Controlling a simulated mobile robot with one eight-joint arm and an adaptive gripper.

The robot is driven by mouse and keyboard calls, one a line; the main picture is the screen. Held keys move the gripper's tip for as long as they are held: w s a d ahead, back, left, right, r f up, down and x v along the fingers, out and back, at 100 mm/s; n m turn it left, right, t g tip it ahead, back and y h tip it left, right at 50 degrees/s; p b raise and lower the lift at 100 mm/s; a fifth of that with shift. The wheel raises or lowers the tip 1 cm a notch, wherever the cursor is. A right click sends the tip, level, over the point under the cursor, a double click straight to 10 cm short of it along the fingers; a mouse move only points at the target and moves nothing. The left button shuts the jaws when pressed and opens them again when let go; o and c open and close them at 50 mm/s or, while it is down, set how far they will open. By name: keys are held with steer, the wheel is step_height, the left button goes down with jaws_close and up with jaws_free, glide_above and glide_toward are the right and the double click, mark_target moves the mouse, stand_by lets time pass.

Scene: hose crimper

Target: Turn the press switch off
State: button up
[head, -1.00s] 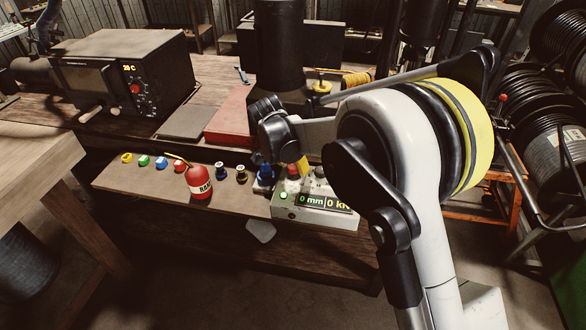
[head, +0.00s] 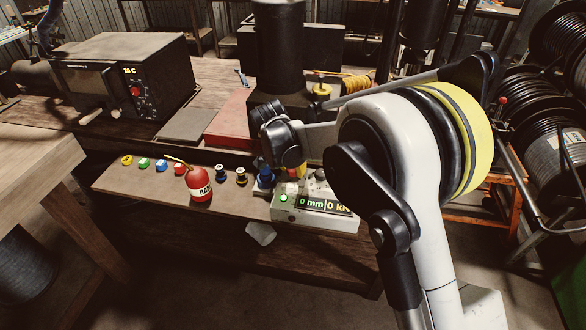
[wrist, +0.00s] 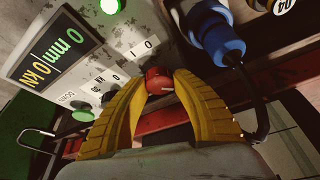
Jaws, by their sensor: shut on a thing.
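The press control box (head: 312,222) stands at the front of the workbench, and its display (wrist: 52,46) reads 0 mm and 0 kN. In the wrist view, a red rotary knob (wrist: 158,84) sits on the box beside printed marks 1 and 0. My gripper (wrist: 163,75) has its two yellow ribbed fingers shut on this knob, one on each side. Which mark the knob points at I cannot tell. A green lamp (wrist: 110,6) on the box is lit; it also shows in the head view (head: 284,198). My arm hides part of the box in the head view.
A blue plug (wrist: 218,40) with a dark cable is close to the right of my fingers. A green button (wrist: 83,113) is on the left. A red oil can (head: 199,186) and several small coloured parts stand along the bench front.

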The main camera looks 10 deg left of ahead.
steer(key=shift+n, duration=0.3)
steer(key=n+y, duration=0.1)
steer(key=n, duration=0.2)
steer(key=shift+n+y, duration=0.3)
steer(key=shift+n, duration=0.1)
steer(key=n+y, duration=0.1)
steer(key=n, duration=0.3)
steer(key=shift+d+y, duration=0.1)
steer(key=shift+y, duration=0.3)
steer(key=n, duration=0.2)
steer(key=n+g+y, duration=0.1)
steer(key=n, duration=0.2)
steer(key=shift+y, duration=0.3)
steer(key=n, duration=0.2)
steer(key=n+g, duration=0.1)
steer(key=n, duration=0.1)
steer(key=shift+g+y, duration=0.3)
steer(key=o, duration=1.2)
